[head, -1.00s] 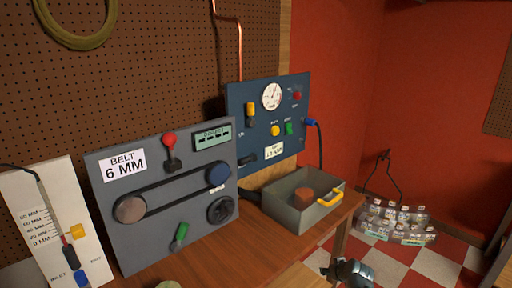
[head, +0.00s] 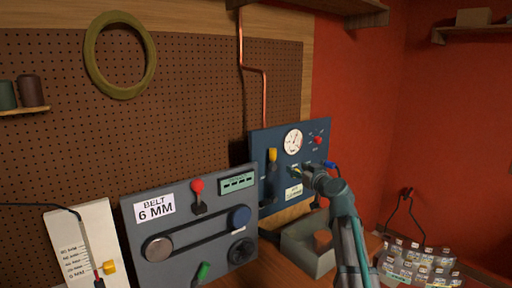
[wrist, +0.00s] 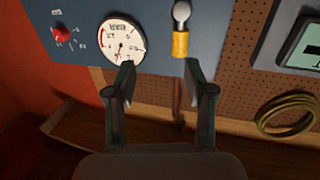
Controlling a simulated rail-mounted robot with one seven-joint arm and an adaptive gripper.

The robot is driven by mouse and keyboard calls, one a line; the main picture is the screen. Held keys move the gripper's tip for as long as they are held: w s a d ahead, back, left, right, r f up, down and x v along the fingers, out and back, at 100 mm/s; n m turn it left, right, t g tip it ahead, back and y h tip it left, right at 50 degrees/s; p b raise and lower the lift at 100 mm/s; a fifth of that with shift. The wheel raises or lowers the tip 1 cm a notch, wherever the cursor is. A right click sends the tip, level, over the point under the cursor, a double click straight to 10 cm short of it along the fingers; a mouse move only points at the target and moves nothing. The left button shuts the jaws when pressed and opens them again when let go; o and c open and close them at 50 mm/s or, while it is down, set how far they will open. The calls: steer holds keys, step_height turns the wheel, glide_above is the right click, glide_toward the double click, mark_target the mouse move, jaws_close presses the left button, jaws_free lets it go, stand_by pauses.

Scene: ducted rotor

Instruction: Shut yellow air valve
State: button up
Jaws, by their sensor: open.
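The valve with the yellow handle (head: 272,155) is on the left part of the blue panel (head: 262,140), its handle upright. In the wrist view, which appears upside down, the yellow handle (wrist: 180,44) hangs from a silver pivot, beyond the fingertips and nearer the right-hand finger. My gripper (head: 297,171) is in front of the panel, right of the handle and below the gauge. In the wrist view my gripper (wrist: 161,80) is open, with nothing between its fingers. It hides the panel's small buttons in the head view.
A gauge (head: 293,141) and red knob (head: 317,140) sit on the panel near my gripper. The grey belt board (head: 180,262) with a red lever (head: 197,187) stands left. A grey bin (head: 300,253) is below my arm. A copper pipe (head: 240,45) rises above the panel.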

mark_target(275, 152)
steer(key=shift+y, duration=0.5)
steer(key=w+a+r+p, duration=0.1)
steer(key=w+a, duration=0.1)
steer(key=w, duration=0.1)
steer(key=w+a+r+p, duration=0.1)
steer(key=w+a, duration=0.1)
steer(key=w, duration=0.1)
steer(key=w+a+r+p, duration=0.1)
steer(key=w+a+p, duration=0.1)
steer(key=w, duration=0.1)
steer(key=shift+w+a+r, duration=0.2)
steer(key=shift+w+a, duration=0.05)
steer(key=shift+a, duration=0.05)
steer(key=shift+w+a+f, duration=0.1)
steer(key=shift+w+a, duration=0.15)
steer(key=shift+w, duration=0.3)
jaws_close()
